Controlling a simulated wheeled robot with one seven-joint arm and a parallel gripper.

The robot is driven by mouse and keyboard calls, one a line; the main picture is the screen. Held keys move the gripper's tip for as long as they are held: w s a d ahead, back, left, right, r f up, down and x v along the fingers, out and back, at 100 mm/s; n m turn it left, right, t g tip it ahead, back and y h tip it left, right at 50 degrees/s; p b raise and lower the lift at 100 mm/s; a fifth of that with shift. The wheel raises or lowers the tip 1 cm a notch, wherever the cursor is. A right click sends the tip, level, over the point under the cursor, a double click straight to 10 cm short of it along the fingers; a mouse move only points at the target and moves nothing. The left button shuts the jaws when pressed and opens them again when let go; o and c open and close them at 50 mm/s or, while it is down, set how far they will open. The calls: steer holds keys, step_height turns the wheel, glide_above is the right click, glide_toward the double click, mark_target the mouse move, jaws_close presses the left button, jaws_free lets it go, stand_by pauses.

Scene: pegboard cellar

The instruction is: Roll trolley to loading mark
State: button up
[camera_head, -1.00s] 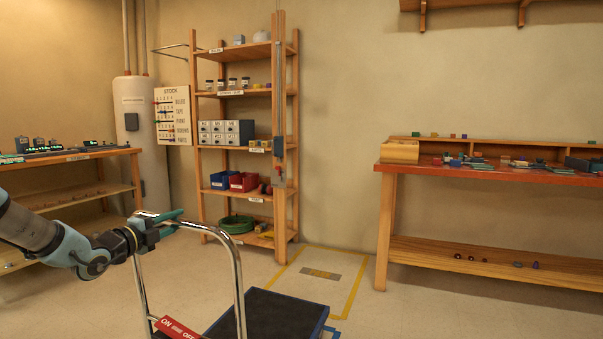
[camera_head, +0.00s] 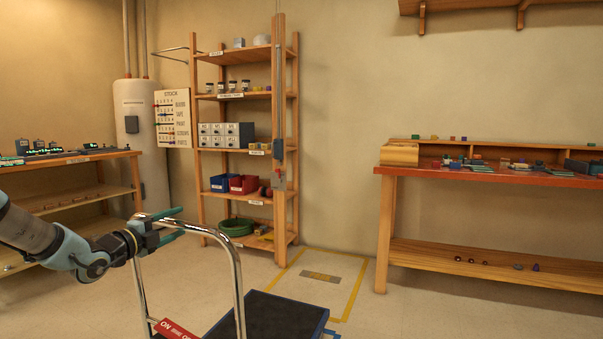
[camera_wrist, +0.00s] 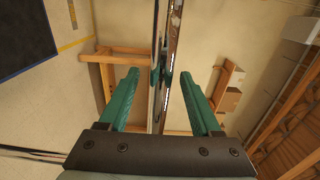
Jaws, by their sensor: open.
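The trolley has a chrome hoop handle (camera_head: 237,275), a dark platform with blue edges (camera_head: 275,318) and a red ON/OFF label (camera_head: 175,329). It stands at the bottom centre of the head view, partly cut off by the frame. My gripper (camera_head: 178,224) is open at the top of the handle. In the wrist view the chrome bar (camera_wrist: 172,45) runs between the two spread green fingers of my gripper (camera_wrist: 160,77), with gaps on both sides. The loading mark is a yellow floor outline (camera_head: 351,297) with a grey plate (camera_head: 321,277), beyond the platform.
A wooden shelf rack (camera_head: 246,144) stands behind the mark to the left. A red-topped workbench (camera_head: 480,175) is at the right. Another bench (camera_head: 75,158) and a white tank (camera_head: 135,105) are at the left. The floor inside the outline looks clear.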

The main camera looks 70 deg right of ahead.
steer(key=a+b, duration=0.3)
steer(key=a, duration=0.9)
steer(key=shift+w, duration=0.35)
